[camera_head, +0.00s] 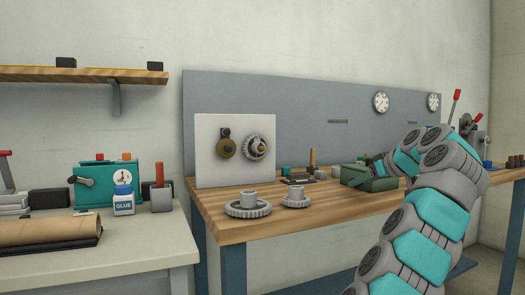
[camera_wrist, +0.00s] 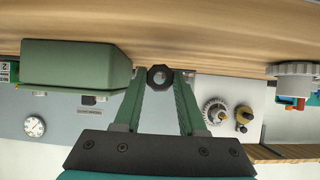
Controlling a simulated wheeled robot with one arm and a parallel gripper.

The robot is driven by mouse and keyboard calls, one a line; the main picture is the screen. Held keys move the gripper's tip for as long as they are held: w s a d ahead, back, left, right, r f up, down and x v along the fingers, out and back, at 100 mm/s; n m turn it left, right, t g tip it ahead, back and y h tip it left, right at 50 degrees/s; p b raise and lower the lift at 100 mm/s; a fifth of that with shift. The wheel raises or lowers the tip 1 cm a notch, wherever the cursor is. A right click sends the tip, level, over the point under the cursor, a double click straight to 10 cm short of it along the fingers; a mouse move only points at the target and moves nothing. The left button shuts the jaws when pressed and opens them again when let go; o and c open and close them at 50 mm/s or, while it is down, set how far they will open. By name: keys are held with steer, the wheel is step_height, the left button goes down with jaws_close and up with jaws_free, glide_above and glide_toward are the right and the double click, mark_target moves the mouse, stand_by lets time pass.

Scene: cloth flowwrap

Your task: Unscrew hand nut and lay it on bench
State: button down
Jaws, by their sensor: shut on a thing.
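My gripper (camera_wrist: 160,80) has green fingers and is shut on a small dark hand nut (camera_wrist: 161,76) with a light round centre. In the wrist view the nut shows against the far edge of the wooden bench (camera_wrist: 190,28); I cannot tell whether it touches the bench. In the head view my arm reaches over the bench (camera_head: 330,212), and its end is partly hidden near a green box (camera_head: 372,184). A white panel (camera_head: 208,165) carries a grey gear (camera_head: 255,148) and a brass disc (camera_head: 225,148).
The green box also shows left of my gripper in the wrist view (camera_wrist: 75,65). Two loose gears, a larger one (camera_head: 248,209) and a smaller one (camera_head: 295,201), lie on the bench.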

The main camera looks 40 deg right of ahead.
steer(key=shift+f, duration=0.3)
steer(key=shift+f+b, duration=0.3)
steer(key=shift+b, duration=0.25)
steer(key=shift+f+b, duration=0.45)
steer(key=shift+c, duration=2)
jaws_free()
steer(key=p+v, duration=0.1)
steer(key=v, duration=0.6)
steer(key=shift+s+r, duration=0.2)
steer(key=shift+s, duration=0.15)
steer(key=shift+s, duration=0.1)
